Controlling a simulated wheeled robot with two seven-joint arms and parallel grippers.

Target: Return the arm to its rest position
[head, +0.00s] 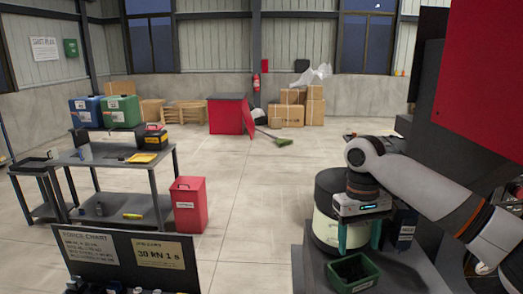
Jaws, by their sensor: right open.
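My right arm comes in from the right, and its gripper (359,248) points down with its two teal fingers apart. Nothing shows between the fingers. The gripper is in front of a white and black round drum (325,228), which it partly hides. A small dark green bin (353,272) stands just below and in front of the fingertips on a dark bench (312,262). My left gripper is not in the head view.
A dark box with a label (405,236) stands right of the gripper. A large red panel (485,85) fills the upper right. A grey cart (110,165) with cases and a red bin (188,205) stand left. The floor between is clear.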

